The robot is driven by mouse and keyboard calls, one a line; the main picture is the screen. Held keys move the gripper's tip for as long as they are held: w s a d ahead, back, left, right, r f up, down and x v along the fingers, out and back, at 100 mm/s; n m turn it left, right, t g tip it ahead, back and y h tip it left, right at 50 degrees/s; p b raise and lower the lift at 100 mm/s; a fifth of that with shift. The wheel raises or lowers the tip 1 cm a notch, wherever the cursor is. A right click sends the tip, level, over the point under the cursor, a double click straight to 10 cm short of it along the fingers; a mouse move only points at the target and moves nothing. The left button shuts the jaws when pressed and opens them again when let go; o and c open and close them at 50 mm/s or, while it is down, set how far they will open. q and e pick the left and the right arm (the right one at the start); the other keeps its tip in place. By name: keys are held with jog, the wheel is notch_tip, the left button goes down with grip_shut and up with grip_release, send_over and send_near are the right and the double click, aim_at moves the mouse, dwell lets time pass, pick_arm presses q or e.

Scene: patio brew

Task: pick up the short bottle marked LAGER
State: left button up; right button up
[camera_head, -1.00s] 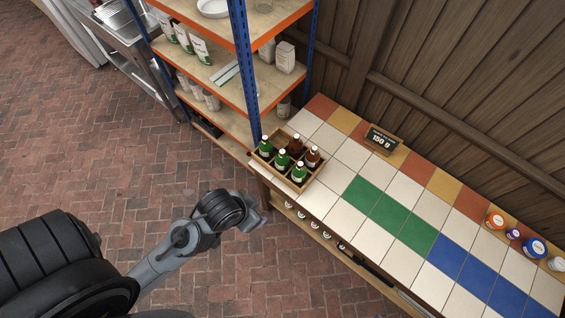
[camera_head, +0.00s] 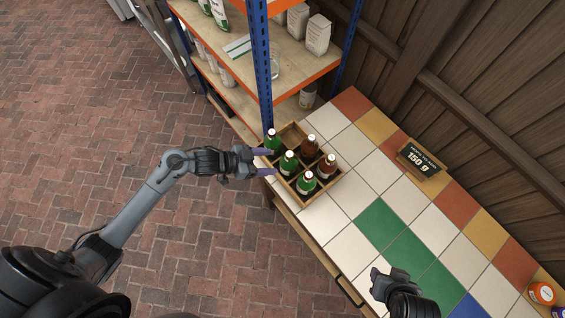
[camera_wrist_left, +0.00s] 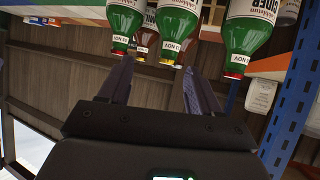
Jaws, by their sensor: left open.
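A wooden crate (camera_head: 321,190) on the tiled counter holds green bottles (camera_head: 306,184) and brown bottles (camera_head: 327,167), upright. No LAGER mark is readable. The left wrist view is upside down.
A blue and orange shelf rack (camera_head: 262,80) stands close behind the crate, its upright near the left gripper. A 150 g sign (camera_head: 421,159) stands by the wooden fence. Tubs (camera_head: 541,293) sit at far right. The white and green tiles right of the crate are clear.

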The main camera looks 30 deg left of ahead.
aim_at(294, 157)
pick_arm(q)
jog(key=shift+w+a+b+x, duration=0.15)
jog(key=shift+w+b+x, duration=0.05)
jog(key=shift+x, duration=1.7)
jog(key=shift+w+a+b+x, duration=0.2)
jog(key=shift+w+x, duration=0.05)
jog(key=shift+x, duration=1.65)
jog(key=shift+w+a+b+x, duration=0.15)
jog(key=shift+w+b+x, duration=0.05)
jog(key=shift+x, duration=1.7)
jog(key=shift+r, duration=0.2)
grip_shut()
